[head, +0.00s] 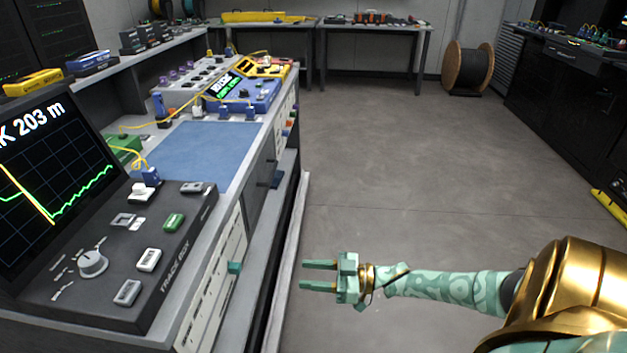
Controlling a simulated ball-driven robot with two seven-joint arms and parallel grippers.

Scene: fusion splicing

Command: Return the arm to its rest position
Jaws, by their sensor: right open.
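My right gripper (318,276) shows in the head view at the lower middle. Its two green fingers point left and stand apart, with nothing between them. It is over the grey floor, to the right of the workbench and apart from it. My right arm comes in from the lower right. My left gripper is not in the head view.
The workbench at left carries a trace box (112,262) with a screen, a blue mat (190,152) and a blue splicer unit (247,95). A cable reel (466,68) stands at the back. The floor (430,170) between the benches is clear.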

